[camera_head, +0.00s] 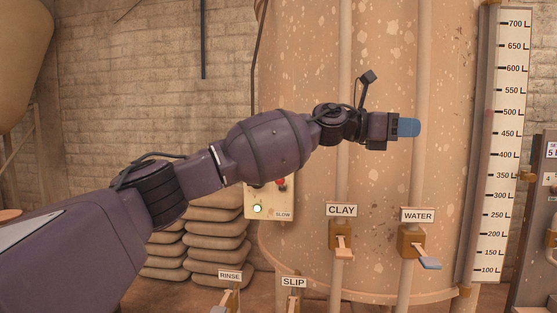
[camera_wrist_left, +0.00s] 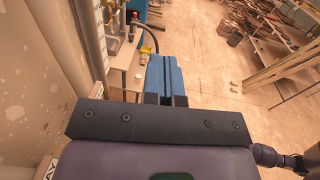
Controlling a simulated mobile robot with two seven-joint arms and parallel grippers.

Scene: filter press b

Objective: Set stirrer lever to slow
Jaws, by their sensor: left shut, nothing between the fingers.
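The stirrer control box (camera_head: 268,200) is pale, with a SLOW label at its lower right and a lit round light at its lower left. A red lever knob (camera_head: 281,185) shows just under my left forearm. The forearm hides the upper part of the box, so the lever's full position cannot be told. My left gripper (camera_head: 409,127) has blue fingers and is shut and empty. It is in front of the big tank, well to the right of and above the box. The shut blue fingers also show in the left wrist view (camera_wrist_left: 164,77). My right gripper is not in view.
The clay valve (camera_head: 341,238) and water valve (camera_head: 411,240) stick out on pipes below my left gripper. Slip and rinse handles sit lower down. A level scale (camera_head: 500,150) stands at the right. Stacked sacks (camera_head: 215,235) lie beside the tank (camera_head: 300,240).

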